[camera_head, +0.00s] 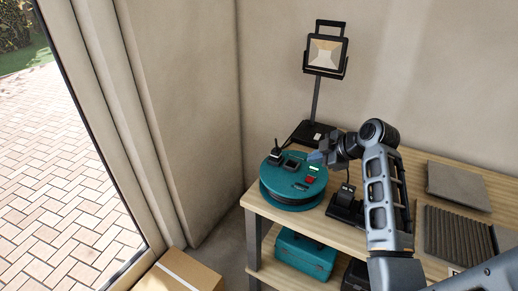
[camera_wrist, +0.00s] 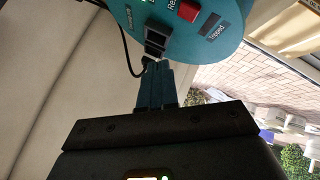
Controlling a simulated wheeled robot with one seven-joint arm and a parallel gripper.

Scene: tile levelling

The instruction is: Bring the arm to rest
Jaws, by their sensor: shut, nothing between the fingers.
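My arm reaches over the wooden workbench (camera_head: 405,265) from the right in the head view. My gripper (camera_head: 313,157) points left, close to the right side of the teal cable reel (camera_head: 293,205). In the wrist view, the gripper's blue fingers (camera_wrist: 156,68) are together with nothing between them. The reel's top (camera_wrist: 222,12) fills the upper part of that view, with a red button (camera_wrist: 188,10) and a dark socket (camera_wrist: 157,36). A black plug (camera_head: 275,155) stands on the reel. I cannot tell the exact gap between fingertips and reel.
A work lamp (camera_head: 325,52) stands at the bench's back. A black tool (camera_head: 345,205) sits below my wrist. Tiles (camera_head: 458,186) and a ridged board (camera_head: 457,238) lie at right. A teal case (camera_head: 305,253) is on the lower shelf. A cardboard box (camera_head: 180,275) stands left.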

